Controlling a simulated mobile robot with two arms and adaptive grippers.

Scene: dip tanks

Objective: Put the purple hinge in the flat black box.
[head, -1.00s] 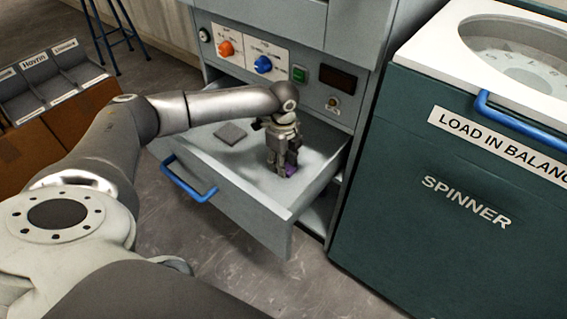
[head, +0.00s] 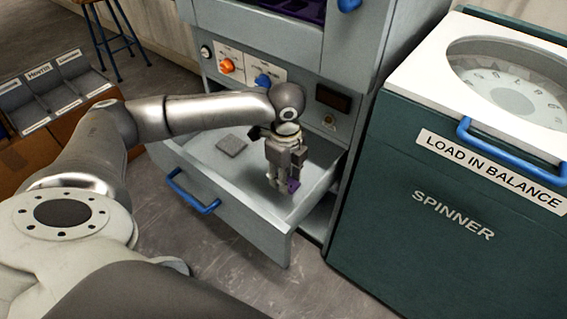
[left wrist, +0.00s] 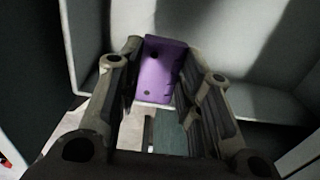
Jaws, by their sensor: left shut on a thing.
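The purple hinge (head: 293,185) is between the fingertips of my left gripper (head: 282,178), over the right part of an open grey drawer (head: 232,173). In the left wrist view, the hinge (left wrist: 160,70) shows as a purple plate with holes, between the two fingers of the left gripper (left wrist: 160,85). The gripper points down and is shut on the hinge. I cannot tell how far the hinge is above the drawer floor. I cannot make out a flat black box for certain. My right gripper is not in view.
A flat dark grey square (head: 232,146) lies in the drawer's back left. The drawer has a blue handle (head: 193,191). The green spinner cabinet (head: 455,200) stands to the right. Labelled grey bins (head: 52,90) sit on a brown box at the left. Bare floor lies in front.

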